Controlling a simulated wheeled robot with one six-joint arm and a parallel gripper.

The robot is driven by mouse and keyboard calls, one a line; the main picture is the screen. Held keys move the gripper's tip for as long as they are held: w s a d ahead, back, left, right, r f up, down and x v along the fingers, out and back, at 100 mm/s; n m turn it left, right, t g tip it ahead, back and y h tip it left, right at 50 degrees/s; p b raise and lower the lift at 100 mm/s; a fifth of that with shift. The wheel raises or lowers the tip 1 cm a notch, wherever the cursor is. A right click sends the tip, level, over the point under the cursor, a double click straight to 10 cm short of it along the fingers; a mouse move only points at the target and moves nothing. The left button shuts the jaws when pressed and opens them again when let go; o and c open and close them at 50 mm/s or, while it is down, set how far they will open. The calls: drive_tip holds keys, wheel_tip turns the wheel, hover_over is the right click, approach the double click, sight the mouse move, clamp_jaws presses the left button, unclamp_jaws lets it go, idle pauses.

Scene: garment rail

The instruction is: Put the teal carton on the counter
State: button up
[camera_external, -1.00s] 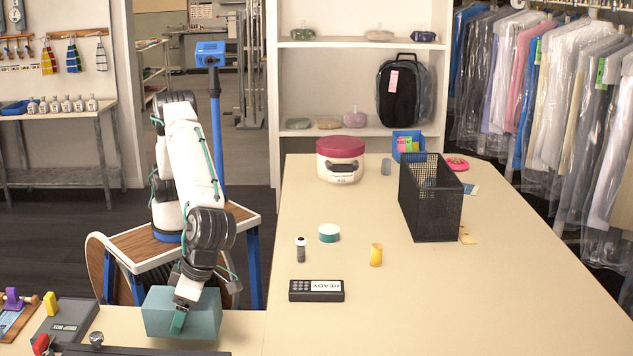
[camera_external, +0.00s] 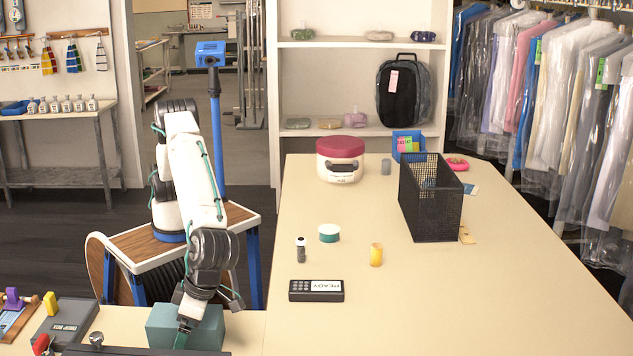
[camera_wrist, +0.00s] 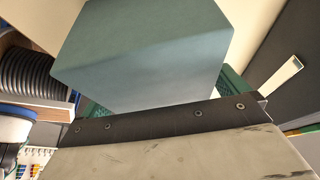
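The teal carton (camera_external: 207,327) is at the near left of the external view, low over or on the left stretch of the cream counter (camera_external: 330,325). Whether its underside touches the counter cannot be told. My gripper (camera_external: 205,318) reaches down from above with its fingers around the carton, one on its near side and one toward its right rear. In the wrist view the carton (camera_wrist: 145,50) fills the upper middle, with green finger pads close against both sides. My gripper (camera_wrist: 165,100) looks shut on it.
A grey drop box (camera_external: 65,318) stands left of the carton and a dark tray edge (camera_external: 140,351) lies in front. The counter's right middle is clear.

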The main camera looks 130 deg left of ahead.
drive_tip(key=shift+r, duration=0.1)
drive_tip(key=v, duration=1.1)
drive_tip(key=shift+w+a+r, duration=0.1)
drive_tip(key=shift+r, duration=0.25)
drive_tip(key=shift+a+r, duration=0.15)
drive_tip(key=shift+r, duration=0.15)
drive_tip(key=s+a+r+n+t, duration=0.1)
drive_tip(key=s+a+r+n, duration=0.35)
drive_tip(key=s+a, duration=0.25)
drive_tip(key=s+a+r+n+t+y, duration=0.1)
drive_tip(key=s+a+r+n, duration=0.35)
drive_tip(key=s+a, duration=0.3)
drive_tip(key=s+a+r+n+t, duration=0.1)
drive_tip(key=s+a+r+n, duration=0.2)
drive_tip(key=s+a+n, duration=0.3)
drive_tip(key=s+a+f+n, duration=0.3)
drive_tip(key=s+n, duration=0.1)
drive_tip(key=s, duration=0.4)
drive_tip(key=s+a+f+n+t+y, duration=0.1)
drive_tip(key=s+a+f+n, duration=0.2)
drive_tip(key=s, duration=0.6)
drive_tip(key=s+a+f+n+y, duration=0.1)
drive_tip(key=s+a+f+n, duration=0.3)
drive_tip(key=s, duration=0.5)
drive_tip(key=shift+n+t, duration=0.3)
drive_tip(key=shift+n, duration=0.2)
